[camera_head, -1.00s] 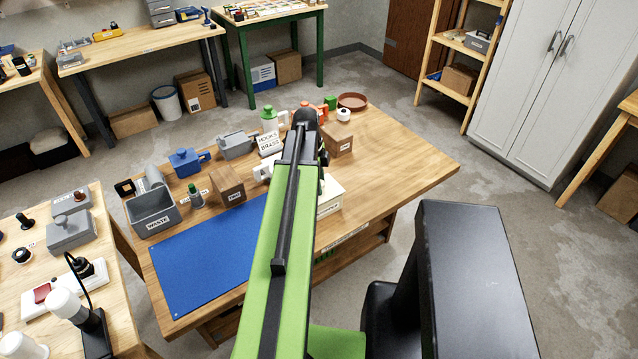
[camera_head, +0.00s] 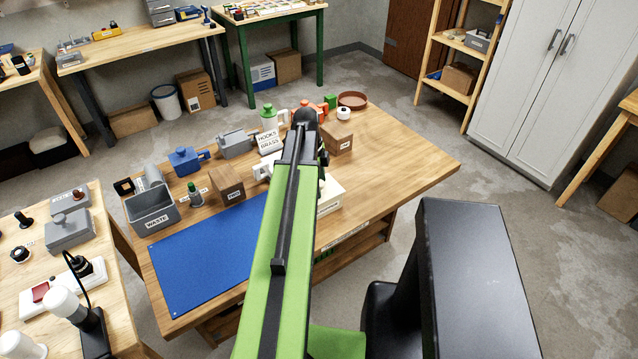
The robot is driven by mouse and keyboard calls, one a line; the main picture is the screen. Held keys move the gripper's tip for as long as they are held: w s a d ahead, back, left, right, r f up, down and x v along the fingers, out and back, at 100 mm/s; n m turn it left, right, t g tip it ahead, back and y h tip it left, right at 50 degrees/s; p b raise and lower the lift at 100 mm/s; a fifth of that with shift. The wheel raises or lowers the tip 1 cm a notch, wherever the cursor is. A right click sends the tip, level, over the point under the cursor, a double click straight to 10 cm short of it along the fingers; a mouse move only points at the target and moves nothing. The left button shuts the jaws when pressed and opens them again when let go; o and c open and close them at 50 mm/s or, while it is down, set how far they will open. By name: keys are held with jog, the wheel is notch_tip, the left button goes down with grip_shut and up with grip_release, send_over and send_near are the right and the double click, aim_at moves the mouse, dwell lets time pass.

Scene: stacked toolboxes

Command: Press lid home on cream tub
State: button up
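A cream box-shaped tub (camera_head: 331,194) stands on the wooden table just right of my green arm. The arm covers its left part, and a label shows on its front. I cannot make out whether its lid sits flush. My arm reaches from the bottom of the view over the table. Dark parts of the arm's end (camera_head: 322,178) show at its right edge, over the back of the cream tub. My gripper's fingers are hidden behind the arm, so I cannot see whether they touch the tub or are open or shut.
On the table (camera_head: 400,150) are a blue mat (camera_head: 205,262), a grey waste bin (camera_head: 152,212), brown boxes (camera_head: 227,184), a blue toolbox (camera_head: 184,161), a container labelled hooks brass (camera_head: 268,140) and a brown dish (camera_head: 352,100). The table's right side is clear.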

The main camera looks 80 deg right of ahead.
jog(key=shift+r, duration=0.1)
notch_tip(320, 180, up, 17)
jog(key=w+p, duration=0.2)
jog(key=p, duration=1.5)
jog(key=shift+w, duration=0.3)
jog(key=shift+s, duration=0.1)
